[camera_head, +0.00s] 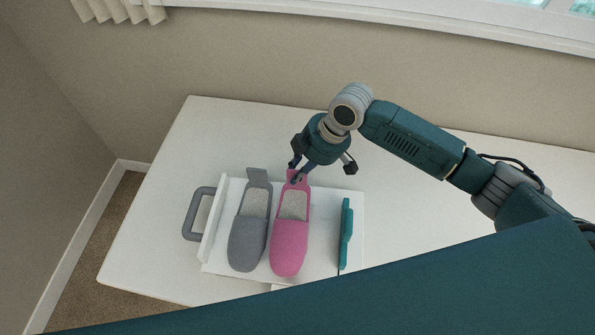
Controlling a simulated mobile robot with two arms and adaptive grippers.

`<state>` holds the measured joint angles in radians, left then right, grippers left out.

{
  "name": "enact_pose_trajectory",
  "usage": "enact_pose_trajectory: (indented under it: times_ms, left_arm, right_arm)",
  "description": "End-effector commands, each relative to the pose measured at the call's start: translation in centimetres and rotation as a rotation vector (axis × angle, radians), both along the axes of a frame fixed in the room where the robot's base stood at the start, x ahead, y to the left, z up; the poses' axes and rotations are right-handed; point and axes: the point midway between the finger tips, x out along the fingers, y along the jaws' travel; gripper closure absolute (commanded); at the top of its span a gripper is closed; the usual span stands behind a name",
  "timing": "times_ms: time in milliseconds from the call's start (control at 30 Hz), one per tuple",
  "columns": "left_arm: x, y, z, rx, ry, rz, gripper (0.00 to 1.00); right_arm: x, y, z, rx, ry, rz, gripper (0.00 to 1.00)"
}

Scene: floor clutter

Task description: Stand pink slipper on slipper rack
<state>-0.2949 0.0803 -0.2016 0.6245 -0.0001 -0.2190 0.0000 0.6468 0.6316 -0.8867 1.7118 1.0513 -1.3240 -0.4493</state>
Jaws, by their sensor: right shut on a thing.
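The pink slipper (289,247) lies with its toe toward the bottom of the picture and its heel tab toward the back. My right gripper (295,176) is at the heel end and shut on the heel tab of the pink slipper. The slipper is over the white slipper rack (325,262); I cannot tell whether its sole touches the rack. A grey slipper (244,246) stands on the rack just left of the pink one, pointing the same way. My left gripper is not in view.
The rack is on a white table (165,180) by the wall. A grey handle (192,214) is at its left side. A slim teal object (346,234) is right of the pink slipper. The table is clear behind and right of the rack. My own teal body hides the front right.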

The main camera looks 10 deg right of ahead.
Motion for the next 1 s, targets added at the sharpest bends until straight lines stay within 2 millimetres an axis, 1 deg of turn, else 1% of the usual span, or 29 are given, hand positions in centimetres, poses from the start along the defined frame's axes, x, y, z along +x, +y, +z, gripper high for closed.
enact_pose_trajectory:
  times_ms: [33, 133, 433, 467, 500, 533, 567, 833, 933, 1000]
  left_arm:
    - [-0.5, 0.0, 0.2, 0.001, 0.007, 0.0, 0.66]
    - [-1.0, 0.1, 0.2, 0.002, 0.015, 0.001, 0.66]
    - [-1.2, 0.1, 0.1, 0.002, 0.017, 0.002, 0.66]
    - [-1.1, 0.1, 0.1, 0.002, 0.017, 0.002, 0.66]
    - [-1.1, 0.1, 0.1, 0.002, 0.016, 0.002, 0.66]
    - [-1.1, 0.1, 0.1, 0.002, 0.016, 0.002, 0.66]
    - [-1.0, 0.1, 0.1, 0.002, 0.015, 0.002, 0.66]
    - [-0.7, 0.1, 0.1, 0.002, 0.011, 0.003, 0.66]
    - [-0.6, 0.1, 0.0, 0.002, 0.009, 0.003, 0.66]
    - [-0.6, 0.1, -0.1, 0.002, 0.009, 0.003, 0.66]
  right_arm:
    - [0.0, 0.0, -0.6, 0.0, 0.002, -0.001, 1.0]
    - [0.0, 0.0, -1.1, 0.0, -0.001, 0.0, 1.0]
    - [0.0, 0.0, -1.4, 0.0, -0.001, 0.001, 1.0]
    - [0.0, 0.0, -1.4, 0.0, -0.001, 0.001, 0.83]
    - [0.0, 0.0, -1.4, 0.0, -0.001, 0.001, 0.75]
    - [0.0, 0.0, -1.4, 0.0, -0.001, 0.001, 0.69]
    - [0.0, 0.0, -1.4, 0.0, -0.001, 0.001, 0.66]
    - [0.0, 0.0, -1.3, 0.0, -0.001, 0.001, 0.66]
    - [0.0, -0.2, -0.8, 0.0, -0.003, 0.0, 0.66]
    - [0.0, -0.5, 0.0, 0.002, -0.004, 0.0, 0.66]
